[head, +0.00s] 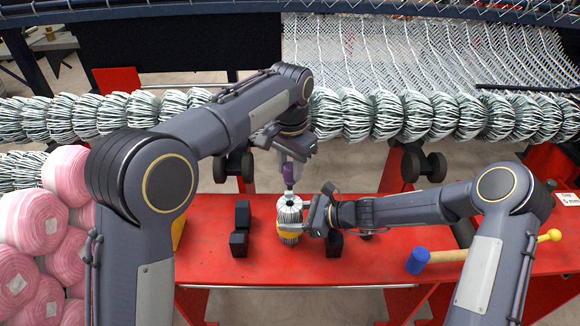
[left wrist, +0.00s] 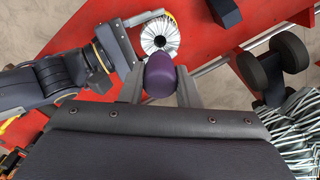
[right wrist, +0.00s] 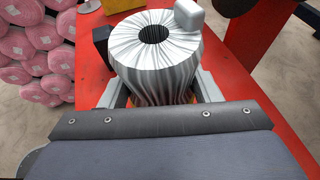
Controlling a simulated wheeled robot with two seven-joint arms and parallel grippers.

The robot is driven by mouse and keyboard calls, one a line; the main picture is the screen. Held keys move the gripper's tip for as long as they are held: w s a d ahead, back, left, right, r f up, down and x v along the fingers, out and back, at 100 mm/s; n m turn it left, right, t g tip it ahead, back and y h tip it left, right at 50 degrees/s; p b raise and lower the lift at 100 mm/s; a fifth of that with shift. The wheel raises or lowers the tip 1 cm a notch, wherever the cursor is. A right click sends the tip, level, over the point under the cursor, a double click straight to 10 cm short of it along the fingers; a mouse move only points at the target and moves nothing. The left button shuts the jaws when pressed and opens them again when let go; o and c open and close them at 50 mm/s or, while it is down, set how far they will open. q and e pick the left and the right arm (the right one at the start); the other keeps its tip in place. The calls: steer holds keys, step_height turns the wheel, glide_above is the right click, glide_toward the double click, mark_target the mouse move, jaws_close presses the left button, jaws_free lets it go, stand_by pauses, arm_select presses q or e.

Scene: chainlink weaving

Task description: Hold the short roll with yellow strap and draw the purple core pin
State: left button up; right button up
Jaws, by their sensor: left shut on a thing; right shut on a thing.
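The short roll (head: 290,213) of grey-white mesh stands upright on the red bench, with its yellow strap (head: 289,235) around its lower part. My right gripper (head: 303,217) is shut on the roll from the right side. In the right wrist view the roll (right wrist: 152,62) fills the space between the fingers, and its centre hole looks dark and empty. My left gripper (head: 290,170) is above the roll, pointing down, shut on the purple core pin (left wrist: 160,75). In the head view, the pin's lower end is just above the roll's top; I cannot tell whether it touches.
Dark blocks (head: 239,243) stand on the red bench (head: 215,262) left of the roll, and another is behind my right gripper. A blue-headed mallet (head: 418,261) lies at the right. Pink rolls (head: 30,225) are stacked at the left. A long mesh roll (head: 440,116) spans the back.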

steer(key=o, duration=1.3)
arm_select(q)
steer(key=shift+r, duration=0.1)
arm_select(e)
steer(key=shift+r, duration=0.1)
steer(key=shift+r+p, duration=5.35)
steer(key=shift+r, duration=1.6)
arm_select(q)
step_height(320, 180, up, 10)
steer(key=shift+r, duration=0.2)
